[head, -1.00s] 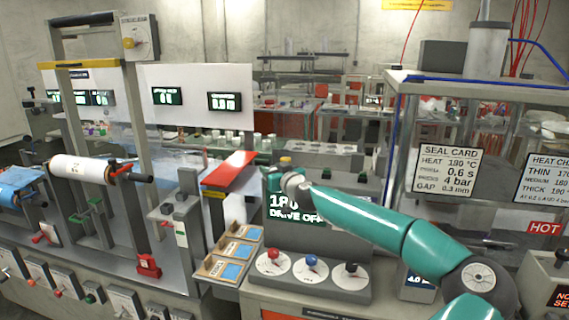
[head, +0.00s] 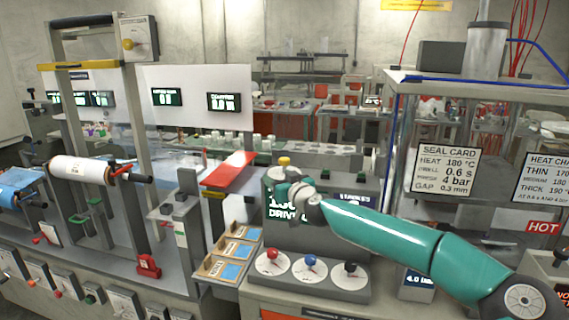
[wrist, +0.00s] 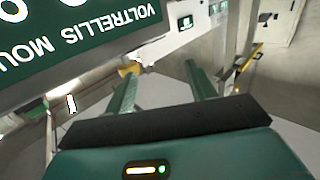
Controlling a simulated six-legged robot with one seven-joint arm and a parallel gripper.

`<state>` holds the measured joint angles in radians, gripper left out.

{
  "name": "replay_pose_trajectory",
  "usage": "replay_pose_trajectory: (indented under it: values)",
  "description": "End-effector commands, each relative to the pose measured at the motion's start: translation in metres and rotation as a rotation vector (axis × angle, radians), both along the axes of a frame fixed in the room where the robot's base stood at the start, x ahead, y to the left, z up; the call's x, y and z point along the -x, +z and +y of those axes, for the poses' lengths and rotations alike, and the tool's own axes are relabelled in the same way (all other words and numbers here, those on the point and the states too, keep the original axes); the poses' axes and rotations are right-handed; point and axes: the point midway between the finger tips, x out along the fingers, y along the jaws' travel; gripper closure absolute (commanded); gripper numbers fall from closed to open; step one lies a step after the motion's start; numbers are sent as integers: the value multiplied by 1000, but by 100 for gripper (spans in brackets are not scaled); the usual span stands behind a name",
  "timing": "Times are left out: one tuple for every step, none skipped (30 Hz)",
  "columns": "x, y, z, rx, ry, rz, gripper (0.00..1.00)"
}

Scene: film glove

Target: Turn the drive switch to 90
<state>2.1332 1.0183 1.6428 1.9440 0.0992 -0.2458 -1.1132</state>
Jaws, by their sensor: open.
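A grey console (head: 325,238) with a dark display (head: 283,212) stands right of centre in the head view. The display text is partly hidden by my arm; "DRIV" can be read. A yellow knob (head: 284,160) sits at the console's top left. I cannot tell which control is the drive switch. My gripper (head: 283,188) is in front of the display, just below the yellow knob. In the wrist view my gripper (wrist: 160,74) is open and empty, with a yellow part (wrist: 128,68) beside or behind the left fingertip; contact cannot be told.
Red (head: 272,254), blue (head: 311,260) and black (head: 350,267) knobs sit on white dials below the display. A red sloped plate (head: 228,172) and blue-lined trays (head: 229,258) stand to the left. A glass-sided bench (head: 480,120) is at right.

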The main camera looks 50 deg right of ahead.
Motion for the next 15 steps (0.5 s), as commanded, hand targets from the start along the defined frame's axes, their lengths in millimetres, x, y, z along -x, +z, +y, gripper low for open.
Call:
replay_pose_trajectory:
  values:
    - [3,0,2,1,-1,0,45]
    - [4,0,3,1,-1,0,45]
    - [6,0,5,1,0,0,45]
    - [7,0,7,1,1,0,45]
    - [9,0,8,0,1,0,45]
    - [11,0,9,0,0,0,45]
    - [12,0,10,0,0,0,45]
    - [14,0,12,0,0,0,45]
    - [15,0,14,0,1,0,45]
    - [17,0,15,0,0,0,45]
    - [19,0,16,0,0,0,45]
    - [21,0,17,0,0,0,45]
    - [22,0,19,0,1,0,45]
    - [23,0,20,0,1,0,45]
    - [25,0,22,0,1,0,45]
